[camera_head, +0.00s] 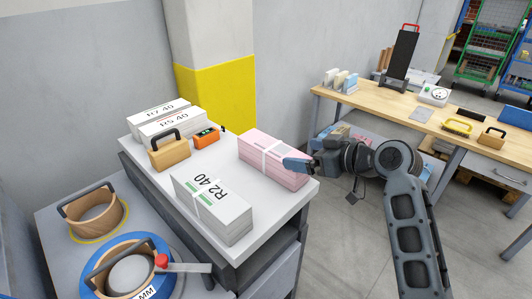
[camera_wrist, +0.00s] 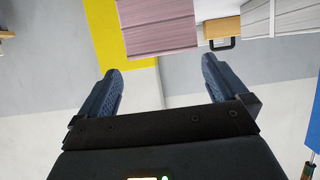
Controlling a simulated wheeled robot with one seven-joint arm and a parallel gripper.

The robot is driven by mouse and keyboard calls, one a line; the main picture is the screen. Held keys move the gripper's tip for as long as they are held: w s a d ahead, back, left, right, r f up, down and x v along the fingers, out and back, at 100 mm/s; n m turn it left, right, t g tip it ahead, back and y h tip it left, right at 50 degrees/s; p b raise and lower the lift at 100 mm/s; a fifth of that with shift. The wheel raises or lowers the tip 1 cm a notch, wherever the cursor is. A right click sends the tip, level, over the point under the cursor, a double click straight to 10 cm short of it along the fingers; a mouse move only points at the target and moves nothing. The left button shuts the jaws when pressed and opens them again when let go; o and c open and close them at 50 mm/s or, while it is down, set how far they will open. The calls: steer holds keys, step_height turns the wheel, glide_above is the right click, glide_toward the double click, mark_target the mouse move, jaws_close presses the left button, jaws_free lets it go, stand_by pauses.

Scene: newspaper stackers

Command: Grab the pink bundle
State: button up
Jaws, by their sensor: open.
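The pink bundle (camera_head: 258,148), a stack of pink sheets with a white band, lies on the white-topped cabinet (camera_head: 222,148) near its right edge. My gripper (camera_head: 296,164) is at the bundle's right end and overlaps it in the head view. In the wrist view the pink bundle (camera_wrist: 157,28) is at the top, beyond my fingertips. The two fingers of my gripper (camera_wrist: 163,80) stand wide apart there with nothing between them. Contact with the bundle is not visible.
A white bundle marked R2 40 (camera_head: 213,208) lies in front of the pink one. Behind are an orange device (camera_head: 206,138), a wooden block with black handle (camera_head: 169,153) and more white bundles (camera_head: 172,126). A wooden workbench (camera_head: 390,112) stands at right.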

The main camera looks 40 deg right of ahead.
mark_target(272, 146)
steer(key=shift+w+r, duration=0.3)
steer(key=shift+w, duration=0.4)
steer(key=x, duration=0.2)
steer(key=p+x, duration=0.1)
steer(key=x, duration=0.4)
steer(key=shift+w+a+r, duration=0.1)
steer(key=shift+w+a, duration=0.1)
steer(key=shift+a, duration=0.2)
steer(key=shift+c, duration=0.3)
steer(key=c, duration=1.8)
steer(key=shift+r, duration=0.15)
jaws_close()
